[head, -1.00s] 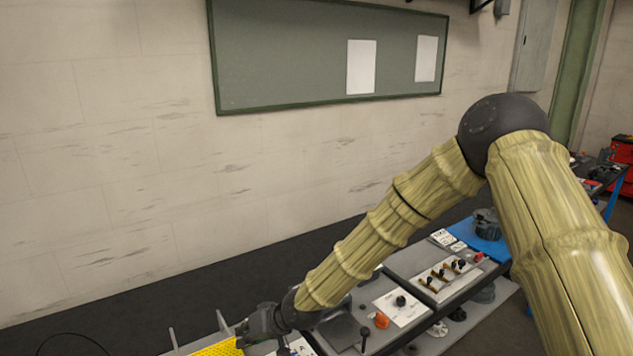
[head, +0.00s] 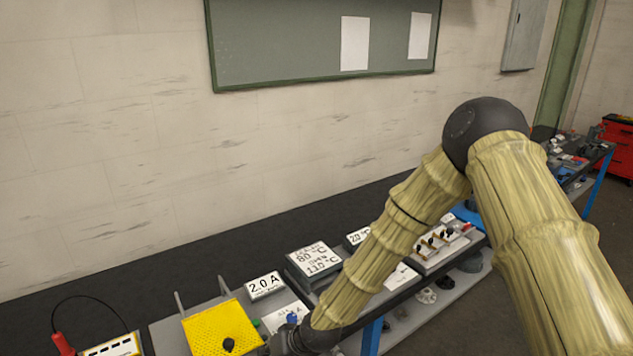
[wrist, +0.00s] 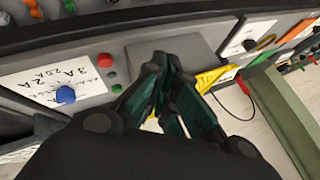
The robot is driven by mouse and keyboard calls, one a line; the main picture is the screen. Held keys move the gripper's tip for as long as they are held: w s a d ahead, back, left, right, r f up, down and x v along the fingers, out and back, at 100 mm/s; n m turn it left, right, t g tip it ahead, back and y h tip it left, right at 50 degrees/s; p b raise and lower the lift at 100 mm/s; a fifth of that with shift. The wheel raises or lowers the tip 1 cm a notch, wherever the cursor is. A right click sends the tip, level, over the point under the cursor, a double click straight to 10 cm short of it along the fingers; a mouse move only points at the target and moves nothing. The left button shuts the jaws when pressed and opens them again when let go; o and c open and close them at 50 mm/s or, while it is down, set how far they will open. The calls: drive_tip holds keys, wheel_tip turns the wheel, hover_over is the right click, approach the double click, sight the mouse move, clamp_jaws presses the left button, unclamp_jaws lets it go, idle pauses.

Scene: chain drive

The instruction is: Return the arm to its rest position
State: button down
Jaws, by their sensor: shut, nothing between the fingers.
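My arm reaches down from the right of the head view, with its bamboo-like links (head: 385,240) bent at a dark elbow. My gripper (wrist: 160,75) is shut and empty in the wrist view, its dark green fingers meeting at the tips. In the head view only the dark wrist end (head: 300,340) shows, at the bottom edge beside a yellow perforated box (head: 215,325); the fingertips are not clear there. In the wrist view the fingers hang in front of a grey panel, close to a yellow piece (wrist: 218,78).
A long bench carries a "2.0 A" sign (head: 264,286), a temperature display (head: 314,259) and a board of small levers (head: 435,245). A red-handled lead (head: 63,344) lies at lower left. A red cabinet (head: 617,145) stands far right. The space above the bench by the wall is open.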

drive_tip(key=s+d+f+m+g+h, duration=0.1)
drive_tip(key=s+d+f+m+h, duration=0.15)
drive_tip(key=s+d+f, duration=1.15)
drive_tip(key=s+d+f+m+g+h, duration=0.25)
drive_tip(key=s+d+h, duration=0.25)
drive_tip(key=s+d, duration=1.45)
wheel_tip(320, 180, down, 15)
drive_tip(key=w+d+n+b, duration=0.1)
drive_tip(key=w+b, duration=0.1)
drive_tip(key=b, duration=1.3)
drive_tip(key=shift+d+t, duration=0.3)
drive_tip(key=shift+t, duration=0.05)
